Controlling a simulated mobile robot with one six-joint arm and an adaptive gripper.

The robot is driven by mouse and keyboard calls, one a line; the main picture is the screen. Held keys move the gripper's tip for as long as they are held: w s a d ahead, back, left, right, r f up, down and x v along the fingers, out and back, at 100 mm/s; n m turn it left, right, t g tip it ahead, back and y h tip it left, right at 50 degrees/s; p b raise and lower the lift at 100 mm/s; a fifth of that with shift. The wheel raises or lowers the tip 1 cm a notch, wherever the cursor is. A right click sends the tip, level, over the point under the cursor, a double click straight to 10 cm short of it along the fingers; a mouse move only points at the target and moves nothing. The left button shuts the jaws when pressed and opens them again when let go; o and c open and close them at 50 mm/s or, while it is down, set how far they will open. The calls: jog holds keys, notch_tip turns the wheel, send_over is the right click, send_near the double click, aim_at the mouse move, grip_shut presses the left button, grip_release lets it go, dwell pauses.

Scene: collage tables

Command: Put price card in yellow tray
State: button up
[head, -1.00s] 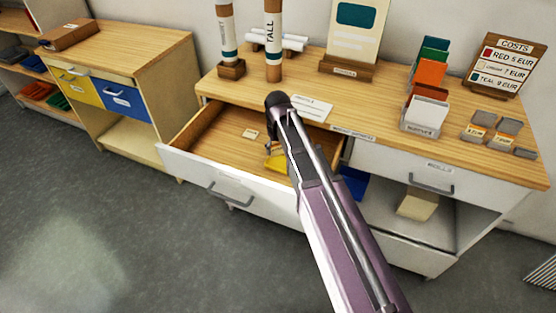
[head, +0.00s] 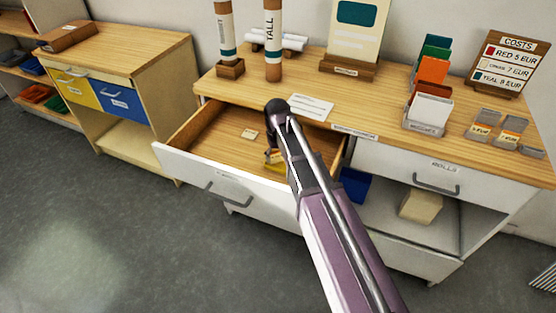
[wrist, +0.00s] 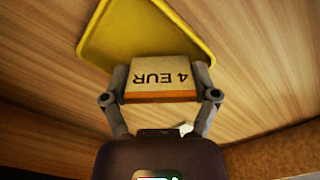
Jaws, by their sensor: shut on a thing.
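The price card (wrist: 162,77) reads "4 EUR" and has an orange edge. It is between the two fingers of my gripper (wrist: 162,97) in the wrist view, and the gripper is shut on it. The yellow tray (wrist: 118,38) lies on the wooden drawer bottom directly behind the card in that view. The card overlaps part of the tray; I cannot tell whether it touches it. In the head view my arm hides most of the tray and the gripper (head: 274,157), which is low inside the open drawer (head: 205,133).
A small pale card (head: 250,133) lies in the drawer, left of my gripper. Above, the tabletop holds a white card (head: 311,107), two upright tubes and a card rack (head: 428,112).

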aim_at(278, 151)
jog(key=shift+f, duration=0.15)
jog(key=shift+f, duration=0.1)
jog(key=o, duration=0.6)
jog(key=shift+o, duration=0.2)
jog(key=shift+r, duration=0.2)
notch_tip(278, 151, up, 12)
jog(key=p, duration=1.2)
dwell(0.7)
